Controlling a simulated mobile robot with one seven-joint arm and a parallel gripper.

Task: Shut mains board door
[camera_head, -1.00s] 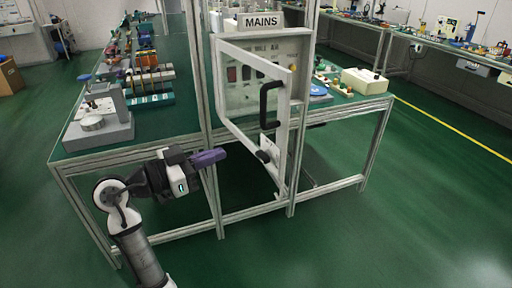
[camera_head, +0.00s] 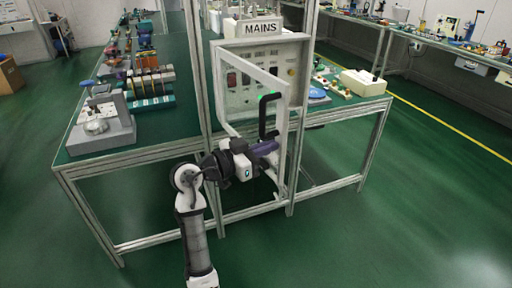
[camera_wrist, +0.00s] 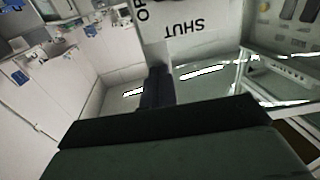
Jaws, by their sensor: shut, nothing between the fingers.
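The mains board (camera_head: 242,92) stands under a "MAINS" sign. Its framed door (camera_head: 250,71) is hinged at the left and stands open, its free right edge swung out towards me. A black handle (camera_head: 266,118) is on the door near that edge. My gripper (camera_head: 268,147) is shut and empty, just below the handle at the lower part of the door. It hides the dark knob there. In the wrist view my fingers (camera_wrist: 157,88) point at a pale plate (camera_wrist: 205,41) with upside-down "SHUT" and partly cut-off "OP" lettering. I cannot tell whether they touch the door.
The board stands between upright posts at the front of a green-topped bench (camera_head: 150,143). A grey device (camera_head: 102,128) is on the bench at left. A cream box (camera_head: 363,82) is at right. Green floor in front is clear.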

